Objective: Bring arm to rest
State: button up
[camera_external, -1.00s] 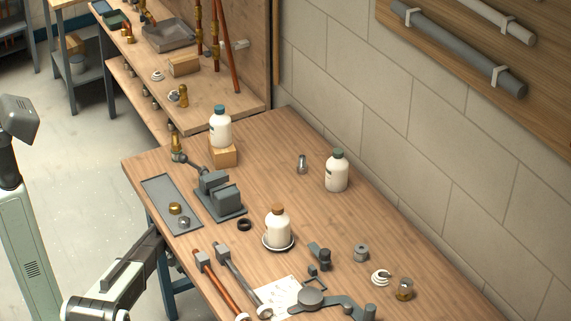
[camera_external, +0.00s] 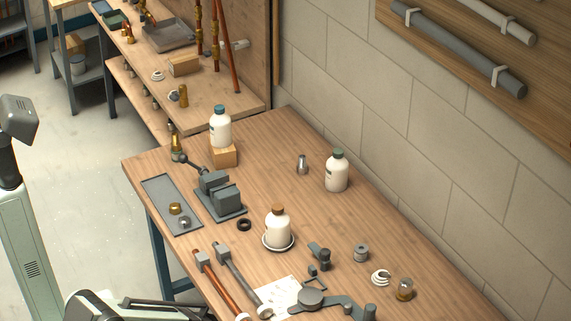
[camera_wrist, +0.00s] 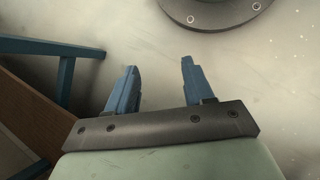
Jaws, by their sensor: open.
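My gripper (camera_wrist: 158,88) shows in the wrist view with its two blue fingers apart and nothing between them. Below the fingers is the pale floor, with a dark round base plate at the top right. In the external view my arm is at the lower left, beside the front edge of the wooden workbench (camera_external: 290,178); the fingers cannot be made out there. The bench edge (camera_wrist: 25,125) and a blue bench leg (camera_wrist: 65,80) show at the left of the wrist view, clear of the fingers.
White bottles (camera_external: 277,228) stand on the bench, one on a wooden block (camera_external: 223,155). A grey vise (camera_external: 219,194), a grey tray (camera_external: 172,204), pipes and small fittings lie around them. A second bench (camera_external: 200,95) stands behind. The floor left of the bench is open.

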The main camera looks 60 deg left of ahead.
jog(key=s+d+m+g+y, duration=0.2)
jog(key=s+d+m+y, duration=0.2)
jog(key=s, duration=0.9)
jog(key=shift+s+d+r+m+y, duration=0.35)
jog(key=shift+d+m, duration=0.25)
jog(key=shift+d, duration=0.6)
